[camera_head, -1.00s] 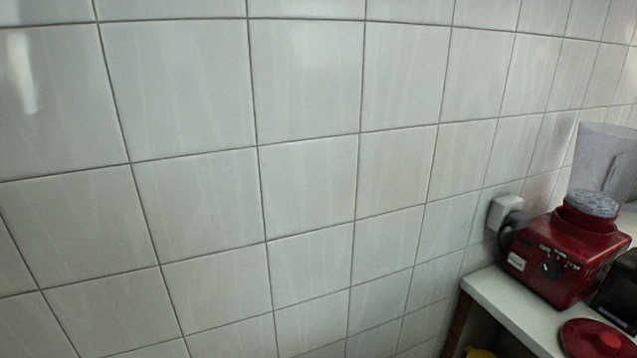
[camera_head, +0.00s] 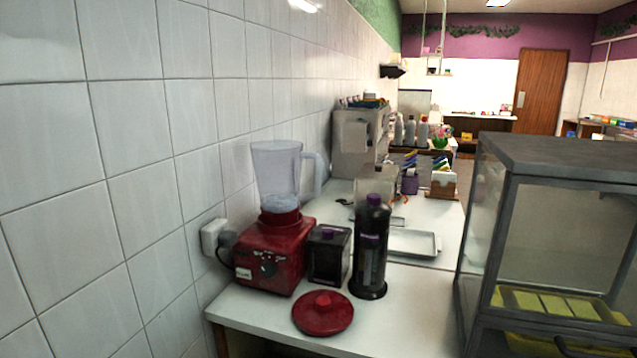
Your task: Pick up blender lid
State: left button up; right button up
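The blender lid (camera_head: 323,313) is a round red disc with a raised knob. It lies flat on the white counter (camera_head: 410,318), near the front edge. The blender (camera_head: 271,250) stands behind it to the left, with a red base and a clear, lidless jug (camera_head: 277,172) with a handle. Neither of my grippers shows in the head view.
A dark bottle (camera_head: 371,250) and a black box (camera_head: 329,254) stand just behind the lid. A metal tray (camera_head: 413,242) lies further back. A glass display case (camera_head: 570,230) stands on the right. Tiled wall (camera_head: 120,200) bounds the left. Counter right of the lid is clear.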

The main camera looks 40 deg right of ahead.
aim_at(320, 313)
jog(key=k+l+z, duration=0.1)
jog(key=z, duration=0.8)
